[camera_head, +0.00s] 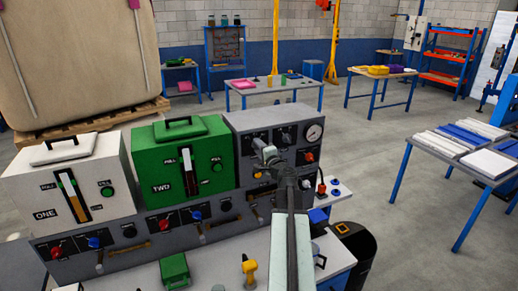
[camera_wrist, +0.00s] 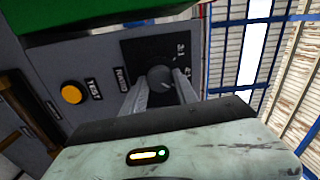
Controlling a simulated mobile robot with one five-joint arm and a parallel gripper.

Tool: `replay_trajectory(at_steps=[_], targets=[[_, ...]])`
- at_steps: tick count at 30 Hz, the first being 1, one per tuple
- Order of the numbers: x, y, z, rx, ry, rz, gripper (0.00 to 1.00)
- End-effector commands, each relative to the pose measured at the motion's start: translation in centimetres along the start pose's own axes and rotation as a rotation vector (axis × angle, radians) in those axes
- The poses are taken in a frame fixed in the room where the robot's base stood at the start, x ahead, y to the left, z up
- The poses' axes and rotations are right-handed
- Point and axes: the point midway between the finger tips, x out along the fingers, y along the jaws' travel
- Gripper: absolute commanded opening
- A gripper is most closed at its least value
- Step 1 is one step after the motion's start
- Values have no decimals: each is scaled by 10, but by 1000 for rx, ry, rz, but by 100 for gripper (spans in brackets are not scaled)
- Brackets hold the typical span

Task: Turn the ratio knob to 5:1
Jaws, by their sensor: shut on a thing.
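The ratio knob (camera_wrist: 160,77) is a dark round knob on a black plate in the wrist view. White markings show to its right; one looks like 3:1, and the one below it is partly hidden by a finger. My gripper (camera_wrist: 161,86) has one finger on each side of the knob and is shut on it. I cannot tell clearly which marking the knob points to. In the head view my gripper (camera_head: 264,154) is at the front of the grey control panel (camera_head: 244,124), and the arm hides the knob there.
A yellow button (camera_wrist: 71,93) with a label sits left of the knob. A pressure gauge (camera_head: 314,132) and a red knob (camera_head: 309,156) are on the panel's right side. The green tank (camera_head: 208,148) and white tank (camera_head: 98,185) stand left of it.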

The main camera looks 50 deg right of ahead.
Motion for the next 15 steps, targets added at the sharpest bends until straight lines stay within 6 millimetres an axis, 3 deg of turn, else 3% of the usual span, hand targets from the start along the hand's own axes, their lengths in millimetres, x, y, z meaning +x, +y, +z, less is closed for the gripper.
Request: replay_trajectory(at_steps=[15], targets=[[0, 1, 0, 110, 0, 1, 0]])
